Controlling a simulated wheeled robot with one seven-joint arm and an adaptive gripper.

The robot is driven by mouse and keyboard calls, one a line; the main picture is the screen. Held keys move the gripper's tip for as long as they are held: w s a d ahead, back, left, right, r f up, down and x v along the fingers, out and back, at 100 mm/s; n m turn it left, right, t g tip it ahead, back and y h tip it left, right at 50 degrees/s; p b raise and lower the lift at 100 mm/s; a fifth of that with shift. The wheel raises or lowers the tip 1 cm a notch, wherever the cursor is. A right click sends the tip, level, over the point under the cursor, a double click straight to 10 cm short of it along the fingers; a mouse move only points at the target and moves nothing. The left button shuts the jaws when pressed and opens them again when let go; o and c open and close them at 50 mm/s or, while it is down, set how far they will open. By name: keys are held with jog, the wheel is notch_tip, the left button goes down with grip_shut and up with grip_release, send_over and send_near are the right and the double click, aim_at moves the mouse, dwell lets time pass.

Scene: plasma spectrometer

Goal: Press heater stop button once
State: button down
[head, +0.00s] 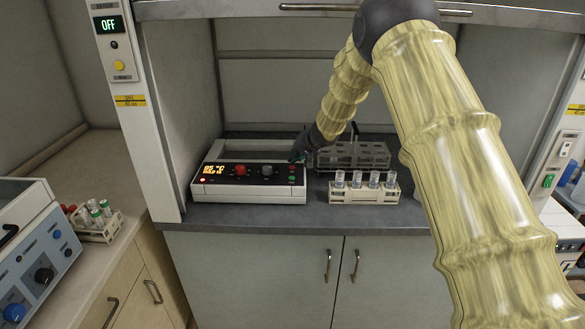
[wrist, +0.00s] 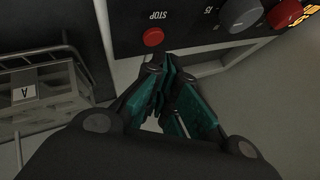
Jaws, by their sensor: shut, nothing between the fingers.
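The heater (head: 248,194) is a white box with a black front panel, standing on the fume hood's worktop. Its panel has a lit orange display (head: 213,169), a red knob (head: 240,170) and a grey knob (head: 267,170). In the wrist view, the red stop button (wrist: 153,37) sits on the black panel beside the upside-down word STOP. My gripper (head: 298,154) is at the heater's right end, above the panel. In the wrist view, my gripper (wrist: 168,72) is shut and empty, its tips close to the stop button. I cannot tell whether they touch it.
A rack of capped vials (head: 363,190) stands to the heater's right. A wire rack (head: 352,155) is behind it, close to my wrist. The hood's left post (head: 150,130) carries an OFF display. The worktop's front edge runs before the heater.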

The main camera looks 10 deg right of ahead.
aim_at(295, 166)
jog(key=shift+f+b, duration=0.85)
jog(key=shift+b, duration=0.65)
dwell(0.9)
jog(key=shift+r, duration=0.1)
dwell(0.3)
jog(key=shift+r+p, duration=0.3)
jog(key=shift+r, duration=0.4)
jog(key=shift+r+p, duration=1.5)
jog(key=shift+r, duration=1.05)
